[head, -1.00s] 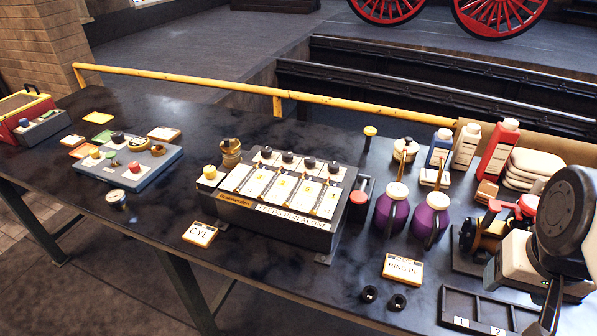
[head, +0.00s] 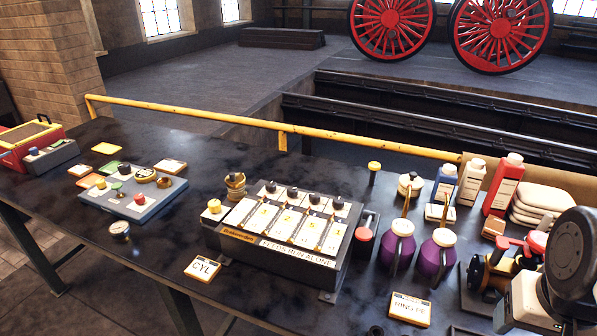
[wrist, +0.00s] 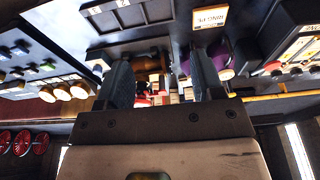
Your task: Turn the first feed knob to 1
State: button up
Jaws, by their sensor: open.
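The feed box (head: 285,262) is a dark block in the middle of the bench, with white sloped panels and a plate reading roughly "feeds run alone". A row of black knobs stands along its back edge: the leftmost knob (head: 270,187), two in the middle, and the rightmost knob (head: 338,204). Which is the first feed, and their settings, are too small to read. In the wrist view the box (wrist: 300,45) shows at the right edge. My gripper (wrist: 160,85) is open and empty, with nothing between the fingertips. In the head view only my arm shows, at the lower right, away from the box.
Purple oil cans (head: 398,247) and a red-topped lever (head: 365,235) stand right of the box. A blue-grey valve tray (head: 135,195) is to the left. A yellow rail (head: 280,127) runs behind the bench.

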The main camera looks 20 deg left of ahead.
jog(key=w+a+r+g, duration=0.1)
jog(key=w+a+r, duration=0.1)
jog(key=w+a, duration=1)
jog(key=w+a+r, duration=0.3)
jog(key=w+a, duration=0.7)
jog(key=w, duration=0.3)
jog(key=shift+n+g, duration=0.4)
jog(key=shift+g, duration=0.4)
jog(key=w+a+f, duration=0.3)
jog(key=a, duration=0.8)
jog(key=w+a+f, duration=0.3)
jog(key=a, duration=0.8)
jog(key=w+a+f, duration=0.4)
jog(key=a, duration=0.8)
jog(key=shift+f, duration=0.1)
jog(key=shift+a+f, duration=0.25)
jog(key=shift+a, duration=0.25)
